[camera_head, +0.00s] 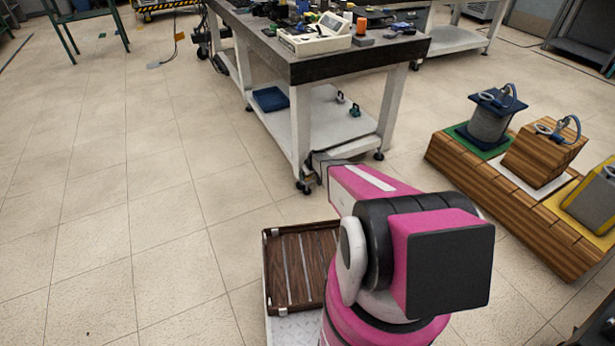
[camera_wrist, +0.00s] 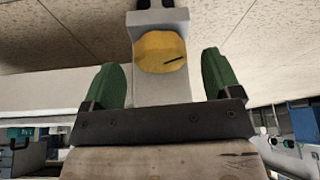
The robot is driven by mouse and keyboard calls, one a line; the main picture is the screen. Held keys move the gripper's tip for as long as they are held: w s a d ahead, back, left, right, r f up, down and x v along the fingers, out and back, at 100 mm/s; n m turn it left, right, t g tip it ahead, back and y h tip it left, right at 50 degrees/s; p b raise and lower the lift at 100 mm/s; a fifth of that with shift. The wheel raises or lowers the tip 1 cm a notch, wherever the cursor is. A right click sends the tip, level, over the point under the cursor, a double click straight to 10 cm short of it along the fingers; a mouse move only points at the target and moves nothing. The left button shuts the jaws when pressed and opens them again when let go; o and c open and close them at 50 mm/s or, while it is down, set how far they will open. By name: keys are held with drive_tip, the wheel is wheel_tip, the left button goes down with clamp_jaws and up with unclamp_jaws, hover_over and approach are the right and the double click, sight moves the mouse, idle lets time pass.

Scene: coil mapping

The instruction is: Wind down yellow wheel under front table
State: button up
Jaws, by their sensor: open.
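The yellow wheel (camera_wrist: 160,52) is a round, lobed knob with a dark slot, set on a pale grey leg part (camera_wrist: 162,92) in the wrist view. My gripper (camera_wrist: 160,80) is open, with one green finger to the left of the wheel and one to the right. Gaps show between the wheel and both fingers; how far the fingertips are in depth I cannot tell. In the head view the front table (camera_head: 345,65) has a dark top and white legs. My pink arm reaches to its near leg, and the wheel and gripper are hidden there.
The table's lower shelf (camera_head: 335,125) holds a blue tray (camera_head: 270,98) and small green clamps. A wooden tray (camera_head: 300,265) stands at the bottom centre. A wooden stand (camera_head: 490,185) with several blocks is at the right.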

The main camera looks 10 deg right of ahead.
drive_tip(key=shift+x, duration=1)
drive_tip(key=c, duration=0.9)
drive_tip(key=shift+c, duration=0.2)
drive_tip(key=shift+s+a+m+t+h, duration=0.15)
drive_tip(key=shift+m+h, duration=0.3)
drive_tip(key=shift+m, duration=0.75)
drive_tip(key=shift+w+m+t+h, duration=0.15)
drive_tip(key=shift+m+h, duration=0.3)
drive_tip(key=shift+m, duration=0.75)
